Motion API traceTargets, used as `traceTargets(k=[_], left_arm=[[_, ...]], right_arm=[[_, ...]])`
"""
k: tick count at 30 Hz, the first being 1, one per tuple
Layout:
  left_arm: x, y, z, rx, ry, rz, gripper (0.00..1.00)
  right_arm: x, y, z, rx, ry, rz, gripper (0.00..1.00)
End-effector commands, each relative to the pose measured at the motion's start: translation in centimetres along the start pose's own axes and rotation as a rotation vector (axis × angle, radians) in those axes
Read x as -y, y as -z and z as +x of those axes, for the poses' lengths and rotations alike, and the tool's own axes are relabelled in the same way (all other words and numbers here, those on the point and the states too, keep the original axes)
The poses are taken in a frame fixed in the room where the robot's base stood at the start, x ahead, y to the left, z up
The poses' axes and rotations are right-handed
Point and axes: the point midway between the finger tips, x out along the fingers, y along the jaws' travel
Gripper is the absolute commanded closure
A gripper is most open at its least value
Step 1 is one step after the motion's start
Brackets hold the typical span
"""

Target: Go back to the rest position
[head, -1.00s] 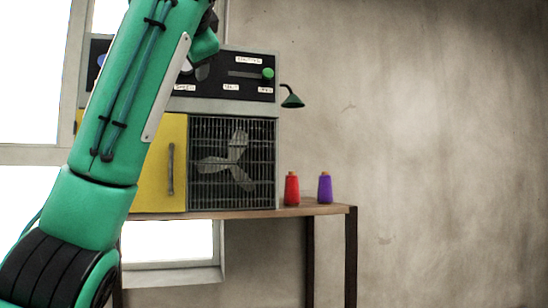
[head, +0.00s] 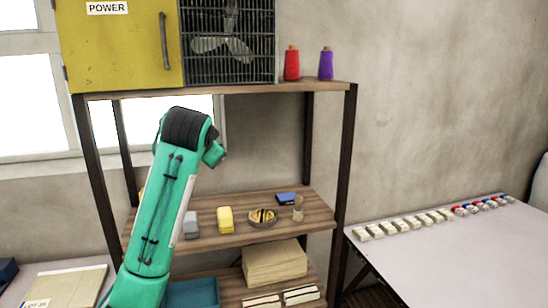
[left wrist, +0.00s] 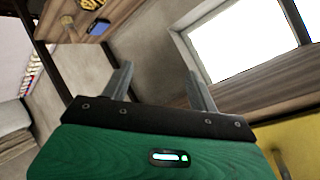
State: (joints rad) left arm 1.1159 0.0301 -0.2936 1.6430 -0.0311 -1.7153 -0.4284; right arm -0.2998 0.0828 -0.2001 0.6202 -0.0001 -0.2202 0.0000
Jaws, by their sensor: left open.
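My left arm rises from the bottom left of the head view in front of the shelf unit; its gripper is out of that view. In the left wrist view my left gripper (left wrist: 160,85) has its two grey fingers spread apart, with nothing between them. It is close to the shelving, with the yellow panel (left wrist: 295,145) at the lower right and the window (left wrist: 245,40) beyond. My right arm and gripper are in neither view.
The shelf unit (head: 347,150) holds a yellow cabinet (head: 115,50), a fan grille (head: 228,45), a red spool (head: 291,64) and a purple spool (head: 326,64) on top. Small items, including a yellow block (head: 225,219), lie below. A table (head: 440,250) at right carries several small blocks.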

Motion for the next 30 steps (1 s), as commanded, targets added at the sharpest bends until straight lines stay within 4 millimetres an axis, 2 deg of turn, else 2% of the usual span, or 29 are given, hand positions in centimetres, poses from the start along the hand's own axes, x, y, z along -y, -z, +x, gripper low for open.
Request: traceTargets(k=[1, 6, 10, 15, 23, 30], left_arm=[[-1.8, -2.2, 1.3, 0.018, -0.024, -0.014, 0.4], [-6.9, -8.6, 4.0, 0.067, -0.09, -0.065, 0.4], [-10.8, -13.6, 5.3, 0.106, -0.135, -0.107, 0.4], [-15.7, -20.2, 5.9, 0.164, -0.19, -0.161, 0.4], [-22.7, -30.1, 4.4, 0.258, -0.262, -0.244, 0.4], [-28.3, -38.5, 0.9, 0.355, -0.316, -0.319, 0.4]], right_arm=[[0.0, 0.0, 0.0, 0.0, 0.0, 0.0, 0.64], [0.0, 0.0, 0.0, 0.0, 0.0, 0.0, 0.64], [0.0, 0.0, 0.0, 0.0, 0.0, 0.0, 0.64], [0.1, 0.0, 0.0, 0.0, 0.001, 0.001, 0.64], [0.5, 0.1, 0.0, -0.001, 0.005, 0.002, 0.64], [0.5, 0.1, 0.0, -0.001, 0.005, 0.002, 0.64]])
